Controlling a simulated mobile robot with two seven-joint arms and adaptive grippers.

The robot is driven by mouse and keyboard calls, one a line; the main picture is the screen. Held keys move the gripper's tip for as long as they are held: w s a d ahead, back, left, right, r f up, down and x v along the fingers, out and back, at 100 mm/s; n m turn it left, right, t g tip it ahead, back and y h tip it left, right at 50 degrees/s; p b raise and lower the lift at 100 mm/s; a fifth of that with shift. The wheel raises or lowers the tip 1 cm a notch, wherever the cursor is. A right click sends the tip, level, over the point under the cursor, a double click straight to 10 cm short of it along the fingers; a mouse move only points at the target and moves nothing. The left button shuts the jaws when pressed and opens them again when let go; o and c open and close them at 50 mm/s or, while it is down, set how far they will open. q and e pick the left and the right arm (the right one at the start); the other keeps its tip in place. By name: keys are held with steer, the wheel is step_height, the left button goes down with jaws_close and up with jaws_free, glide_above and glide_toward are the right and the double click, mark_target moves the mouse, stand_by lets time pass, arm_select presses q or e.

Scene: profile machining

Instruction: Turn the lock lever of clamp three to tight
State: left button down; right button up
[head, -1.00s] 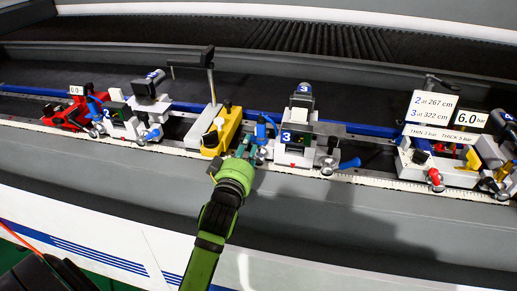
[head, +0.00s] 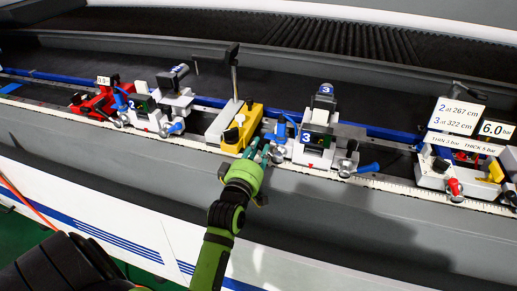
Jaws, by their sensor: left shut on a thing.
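Clamp three (head: 318,155) is a white block with a blue "3" label, standing on the rail right of centre in the head view. A blue lever (head: 281,130) stands at its left side, and another blue-handled lever (head: 368,167) points right from its right side. My left gripper (head: 266,146), with teal fingers on a green arm, is at the clamp's left side. It is shut at the left blue lever; the fingers partly hide the exact contact. My right gripper is not in view.
A yellow block (head: 244,127) with a tall post stands close left of the gripper. Clamp two (head: 146,112) is farther left; another clamp (head: 436,173) is at the right. A sign (head: 459,116) reads 2 at 267 cm, 3 at 322 cm, beside 6.0 bar (head: 495,129).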

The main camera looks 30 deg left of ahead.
arm_select(q)
steer(key=c, duration=1)
jaws_free()
steer(key=shift+a, duration=0.15)
steer(key=shift+c, duration=0.2)
step_height(320, 180, up, 10)
